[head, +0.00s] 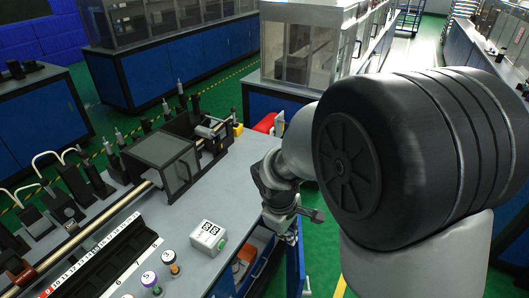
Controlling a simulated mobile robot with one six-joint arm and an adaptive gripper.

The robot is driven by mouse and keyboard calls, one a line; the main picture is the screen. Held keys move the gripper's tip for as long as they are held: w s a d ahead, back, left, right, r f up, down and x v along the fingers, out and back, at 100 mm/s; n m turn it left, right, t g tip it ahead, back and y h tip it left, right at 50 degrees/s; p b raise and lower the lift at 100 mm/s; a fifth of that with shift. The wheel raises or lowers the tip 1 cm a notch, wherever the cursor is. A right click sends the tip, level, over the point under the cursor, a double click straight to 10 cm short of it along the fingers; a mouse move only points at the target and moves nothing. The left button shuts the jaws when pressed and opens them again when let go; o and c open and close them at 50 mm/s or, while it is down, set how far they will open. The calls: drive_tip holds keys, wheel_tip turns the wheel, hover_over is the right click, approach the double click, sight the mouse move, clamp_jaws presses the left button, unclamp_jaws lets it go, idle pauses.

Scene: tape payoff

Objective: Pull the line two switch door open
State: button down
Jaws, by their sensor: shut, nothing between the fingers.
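A narrow blue door panel (294,268) stands out from the front of the grey-topped bench, seen almost edge-on. Beside it the bench front is open, and orange and white things show inside. I see no label that tells whether this is the line two switch door. My gripper (291,236) is shut and empty, pointing down at the top of this panel. It is small and partly hidden by my wrist, so I cannot tell whether it touches the panel.
A glass-topped cabinet (300,50) stands behind. Green floor (325,240) shows right of the panel. My arm blocks much of the right side.

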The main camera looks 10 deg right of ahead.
drive_tip(key=a+f+n+g+p, duration=0.1)
drive_tip(key=a+f+n, duration=0.15)
drive_tip(key=f, duration=0.85)
drive_tip(key=a+f+n+g+p, duration=0.15)
drive_tip(key=f+n, duration=0.25)
drive_tip(key=f, duration=0.7)
drive_tip(key=d+f+b, duration=0.5)
drive_tip(key=d+f, duration=0.1)
drive_tip(key=f, duration=0.3)
drive_tip(key=shift+s+t+h, duration=0.15)
drive_tip(key=shift+t+h, duration=0.2)
drive_tip(key=shift+h, duration=0.05)
drive_tip(key=shift+f, duration=0.1)
